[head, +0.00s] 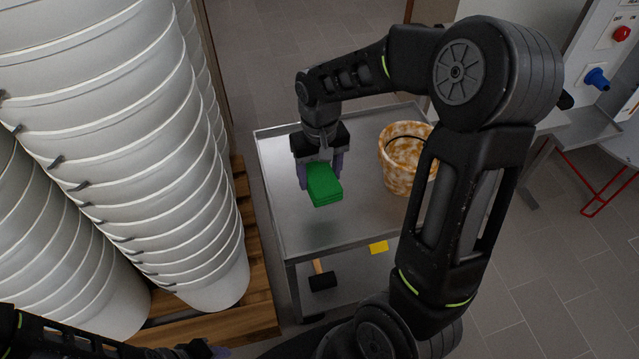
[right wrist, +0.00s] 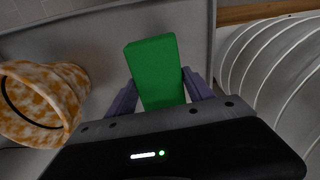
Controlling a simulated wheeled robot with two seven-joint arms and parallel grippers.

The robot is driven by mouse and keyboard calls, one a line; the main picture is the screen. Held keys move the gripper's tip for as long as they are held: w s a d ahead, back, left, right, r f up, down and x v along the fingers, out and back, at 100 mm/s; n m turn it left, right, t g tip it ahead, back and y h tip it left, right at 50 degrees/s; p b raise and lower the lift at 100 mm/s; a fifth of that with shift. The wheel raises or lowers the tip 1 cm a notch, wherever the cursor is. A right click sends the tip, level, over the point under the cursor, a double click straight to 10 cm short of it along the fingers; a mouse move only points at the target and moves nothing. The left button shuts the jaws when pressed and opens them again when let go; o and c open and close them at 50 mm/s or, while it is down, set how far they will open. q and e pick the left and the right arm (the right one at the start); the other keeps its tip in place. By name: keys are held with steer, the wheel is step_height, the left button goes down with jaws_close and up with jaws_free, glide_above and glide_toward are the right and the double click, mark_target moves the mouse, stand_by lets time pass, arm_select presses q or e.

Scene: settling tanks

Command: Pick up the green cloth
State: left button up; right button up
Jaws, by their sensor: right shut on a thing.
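The green cloth (head: 324,186) is a folded, block-like bundle over the metal cart top. It also shows in the right wrist view (right wrist: 155,70), between the purple fingers. My right gripper (head: 321,172) is shut on the cloth from above, with a finger on each side. I cannot tell whether the cloth's underside touches the cart top. My left gripper (head: 215,350) shows only in part at the bottom edge of the head view, away from the cloth, and its fingers are mostly hidden.
The metal cart (head: 285,222) has a brown-and-white mottled bucket (head: 396,178) at its right. A mallet (head: 321,278) and a yellow item (head: 379,247) show lower down. Tall stacks of white buckets (head: 130,150) stand on a wooden pallet (head: 245,320) close at left. The cart top's front is clear.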

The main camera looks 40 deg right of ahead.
steer(key=shift+r, duration=0.35)
